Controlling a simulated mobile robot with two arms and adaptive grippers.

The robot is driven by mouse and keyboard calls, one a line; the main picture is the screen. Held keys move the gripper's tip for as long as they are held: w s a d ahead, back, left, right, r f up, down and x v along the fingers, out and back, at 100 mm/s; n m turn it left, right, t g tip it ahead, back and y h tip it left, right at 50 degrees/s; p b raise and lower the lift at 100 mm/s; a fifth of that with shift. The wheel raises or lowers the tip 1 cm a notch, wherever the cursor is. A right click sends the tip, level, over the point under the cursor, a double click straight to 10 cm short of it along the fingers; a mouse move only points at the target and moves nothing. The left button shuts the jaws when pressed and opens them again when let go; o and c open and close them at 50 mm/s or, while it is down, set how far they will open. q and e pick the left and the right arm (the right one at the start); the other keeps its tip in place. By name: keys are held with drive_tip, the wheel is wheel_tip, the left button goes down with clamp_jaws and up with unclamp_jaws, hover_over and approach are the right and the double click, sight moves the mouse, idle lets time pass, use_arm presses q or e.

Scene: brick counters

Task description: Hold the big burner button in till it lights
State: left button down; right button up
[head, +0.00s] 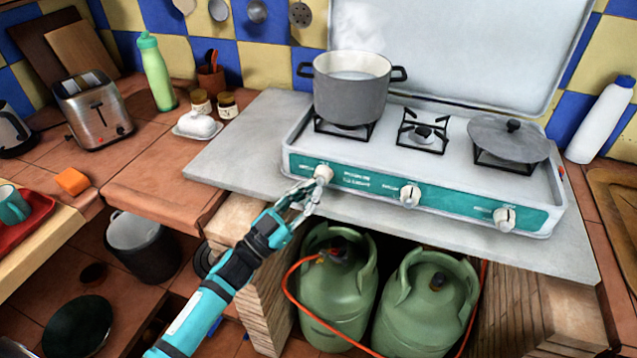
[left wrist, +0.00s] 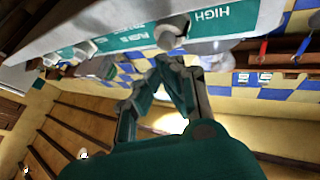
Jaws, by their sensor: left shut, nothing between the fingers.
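The white stove (head: 300,150) has a teal front panel with three cream knobs. The left knob (head: 323,174) sits below the large left burner (head: 345,128), which has a grey pot (head: 350,98) on it. No flame can be made out under the pot. My left gripper (head: 313,190) is shut and empty, with its fingertips at the left knob; whether they touch it I cannot tell. In the left wrist view the closed fingertips (left wrist: 172,62) point at a pale knob (left wrist: 170,36). My right gripper is not in view.
A middle knob (head: 410,195) and right knob (head: 504,219) sit further along the panel. Two green gas bottles (head: 338,280) with an orange hose stand below. The grey slab (head: 225,160) left of the stove is clear.

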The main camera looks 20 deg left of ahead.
use_arm(q)
drive_tip(key=shift+w, duration=0.3)
drive_tip(key=shift+w, duration=0.4)
idle(0.6)
drive_tip(key=shift+s, duration=0.15)
idle(1.6)
drive_tip(key=shift+s+p, duration=0.35)
drive_tip(key=shift+s, duration=0.35)
drive_tip(key=s+p, duration=0.2)
drive_tip(key=s, duration=0.3)
drive_tip(key=shift+a, duration=0.1)
idle(0.4)
